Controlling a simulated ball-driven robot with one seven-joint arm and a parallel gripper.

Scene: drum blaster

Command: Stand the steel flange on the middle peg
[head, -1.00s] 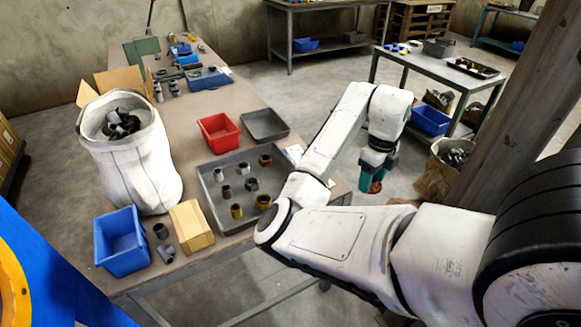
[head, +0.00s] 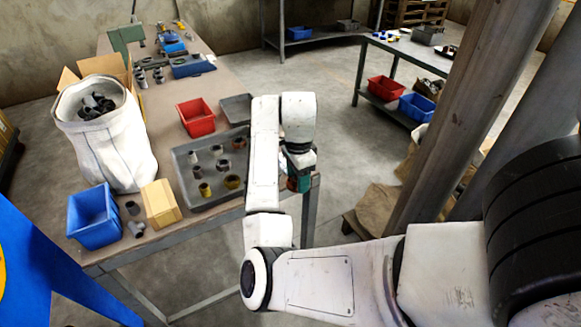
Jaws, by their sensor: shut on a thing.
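My gripper (head: 300,184), with teal fingers, points down by the front right corner of the long table, right of the grey tray. It is shut on a small reddish-brown part (head: 292,184) that is mostly hidden by the fingers and arm; I cannot tell whether it is the steel flange. Several small ring-like and pipe-like fittings stand in the grey tray (head: 187,205), among them a brass-coloured one (head: 232,181) and a dark one (head: 223,165). I cannot make out a middle peg. My forearm hides the tray's right end.
The long table (head: 160,100) also holds a red bin (head: 196,117), a white sack (head: 112,150) of dark parts, a blue bin (head: 94,217) and a tan box (head: 161,204).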

